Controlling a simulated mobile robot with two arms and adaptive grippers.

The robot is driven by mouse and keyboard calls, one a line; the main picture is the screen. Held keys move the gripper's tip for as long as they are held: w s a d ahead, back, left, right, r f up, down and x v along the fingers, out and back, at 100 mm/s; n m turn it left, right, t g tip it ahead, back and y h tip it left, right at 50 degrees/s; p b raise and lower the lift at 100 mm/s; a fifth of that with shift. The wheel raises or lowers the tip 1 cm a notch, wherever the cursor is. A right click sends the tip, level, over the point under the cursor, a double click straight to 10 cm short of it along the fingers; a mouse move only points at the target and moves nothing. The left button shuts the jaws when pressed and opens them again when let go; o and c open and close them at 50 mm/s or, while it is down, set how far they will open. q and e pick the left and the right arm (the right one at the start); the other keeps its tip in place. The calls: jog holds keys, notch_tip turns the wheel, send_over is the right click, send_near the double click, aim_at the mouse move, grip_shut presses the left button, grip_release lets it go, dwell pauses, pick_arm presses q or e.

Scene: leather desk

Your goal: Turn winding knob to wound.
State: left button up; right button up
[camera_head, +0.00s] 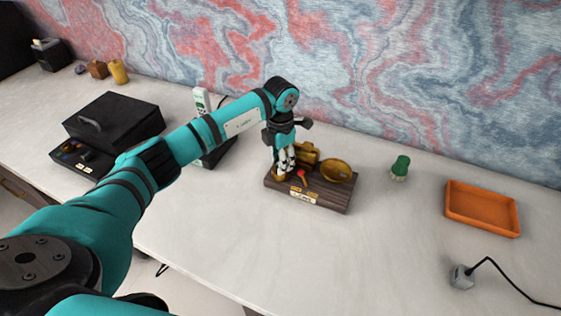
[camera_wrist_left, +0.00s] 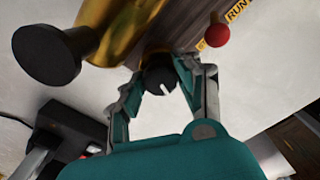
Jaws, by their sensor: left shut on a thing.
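A brass device (camera_head: 339,171) stands on a dark wooden base (camera_head: 330,202) in the middle of the desk; its brass body (camera_wrist_left: 125,25) is close in the left wrist view. A black winding knob (camera_wrist_left: 160,78) with a white pointer mark is at the base's end. My left gripper (camera_head: 284,168) reaches down at the left end of the base. Its fingers (camera_wrist_left: 158,70) are closed around the knob, one on each side. The knob is hidden by the gripper in the head view. A red-tipped lever (camera_wrist_left: 217,35) is beside a yellow label reading "RUN". My right gripper is out of view.
A black box (camera_head: 115,120) and a white handset (camera_head: 202,100) stand to the left. A green brush (camera_head: 400,167), an orange tray (camera_head: 482,208) and a grey plug with cable (camera_head: 461,276) are to the right. The desk in front of the base is clear.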

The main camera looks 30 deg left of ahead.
pick_arm(q)
jog(key=m+b, duration=0.2)
jog(key=m, duration=0.2)
jog(key=shift+f+b, duration=0.15)
jog(key=shift+b, duration=0.25)
jog(key=m+b, duration=0.2)
jog(key=m, duration=0.2)
jog(key=m+b, duration=0.2)
jog(key=m, duration=0.2)
jog(key=shift+r+m+b, duration=0.2)
jog(key=shift+m+b, duration=0.35)
jog(key=shift+m, duration=1.25)
jog(key=o, duration=1.1)
jog(key=shift+o, duration=0.2)
